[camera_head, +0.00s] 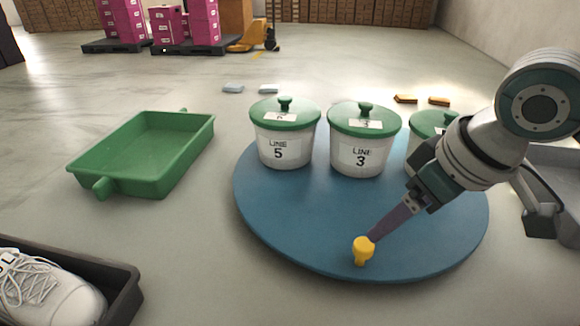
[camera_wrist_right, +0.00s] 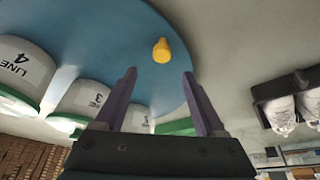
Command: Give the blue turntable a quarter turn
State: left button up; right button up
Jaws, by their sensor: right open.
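The round blue turntable (camera_head: 300,225) lies in front of me, with a yellow knob (camera_head: 362,250) standing near its front edge. Three white pots with green lids stand on its far half: one marked LINE 5 (camera_head: 285,148), one marked LINE 3 (camera_head: 358,155), and one partly hidden behind my right arm (camera_head: 420,127). My right gripper (camera_head: 375,238) reaches down from the right to the knob. In the right wrist view its two fingers are apart (camera_wrist_right: 160,75), and the knob (camera_wrist_right: 162,50) shows just beyond the gap, not clamped. My left gripper is not in view.
A green empty tray (camera_head: 75,170) lies left of the turntable. A dark tray (camera_head: 128,280) with a white shoe (camera_head: 45,290) is at the lower left. Small blue-grey and orange pieces lie behind the turntable. Pink boxes (camera_head: 205,22) stand on pallets far back.

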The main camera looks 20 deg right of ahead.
aim_at(366, 245)
jog(key=b+x, duration=0.3)
jog(key=x, duration=0.4)
jog(key=shift+a+f+b, duration=0.2)
jog(key=shift+f+b, duration=0.2)
jog(key=shift+w+f, duration=0.25)
jog(key=shift+f, duration=0.3)
grip_shut()
dwell(0.5)
